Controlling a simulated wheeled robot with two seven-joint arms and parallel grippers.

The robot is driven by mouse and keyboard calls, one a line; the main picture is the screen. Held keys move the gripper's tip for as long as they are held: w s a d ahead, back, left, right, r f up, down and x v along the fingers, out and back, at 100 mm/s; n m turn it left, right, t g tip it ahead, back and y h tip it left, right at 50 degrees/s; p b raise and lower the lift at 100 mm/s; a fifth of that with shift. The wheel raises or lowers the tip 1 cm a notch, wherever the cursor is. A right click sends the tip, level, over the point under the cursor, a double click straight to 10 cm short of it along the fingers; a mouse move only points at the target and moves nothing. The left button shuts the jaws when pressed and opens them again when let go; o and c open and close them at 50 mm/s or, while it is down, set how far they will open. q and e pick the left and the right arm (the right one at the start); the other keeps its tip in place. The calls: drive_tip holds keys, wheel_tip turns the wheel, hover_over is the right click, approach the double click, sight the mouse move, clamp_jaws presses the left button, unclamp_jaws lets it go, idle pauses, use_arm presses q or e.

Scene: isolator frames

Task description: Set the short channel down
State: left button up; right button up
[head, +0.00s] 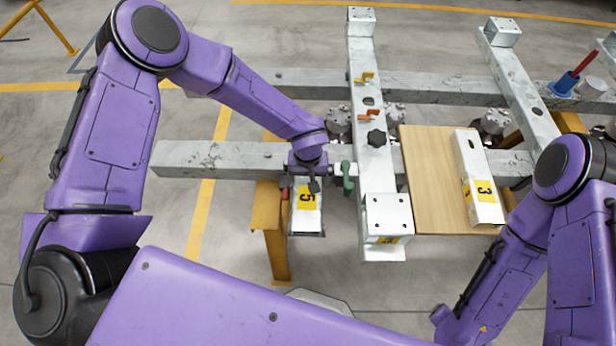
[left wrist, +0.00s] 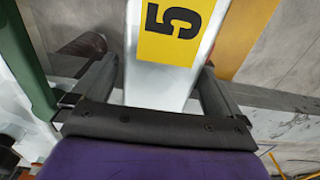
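A short pale metal channel with a yellow "5" label (head: 308,212) is at my left gripper (head: 308,180), in front of the long cross beam. In the left wrist view the same channel (left wrist: 160,82) runs between the two dark fingers of my left gripper (left wrist: 162,85). The fingers lie against its two sides, so the gripper appears shut on it. The gripper's own body hides the channel's far end in the head view. A second channel, labelled "3" (head: 470,165), lies on a wooden board (head: 430,190). My right gripper is out of view.
A yellow stand (head: 270,225) is just left of the held channel. A green-handled clamp (head: 347,178) and a long upright beam (head: 368,140) are close on the right. The board's left part is bare. A blue cup (head: 566,84) stands at far right.

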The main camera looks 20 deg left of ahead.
sight(308, 179)
use_arm(q)
wheel_tip(308, 179, up, 12)
idle(0.3)
drive_tip(key=shift+r, duration=0.1)
drive_tip(key=s+a+f+n+t+y, duration=0.45)
drive_tip(key=a+f+n, duration=0.35)
drive_tip(key=a+f, duration=0.25)
drive_tip(key=s+a+f+m, duration=0.2)
drive_tip(key=s+a+f, duration=0.1)
drive_tip(key=s, duration=0.6)
drive_tip(key=s+a+f+m+h, duration=0.1)
drive_tip(key=s+a+f+m, duration=0.1)
drive_tip(key=s+f, duration=0.3)
drive_tip(key=s+a+g+b, duration=0.1)
drive_tip(key=s, duration=0.3)
drive_tip(key=shift+a+f, duration=0.2)
drive_tip(key=shift+f, duration=0.05)
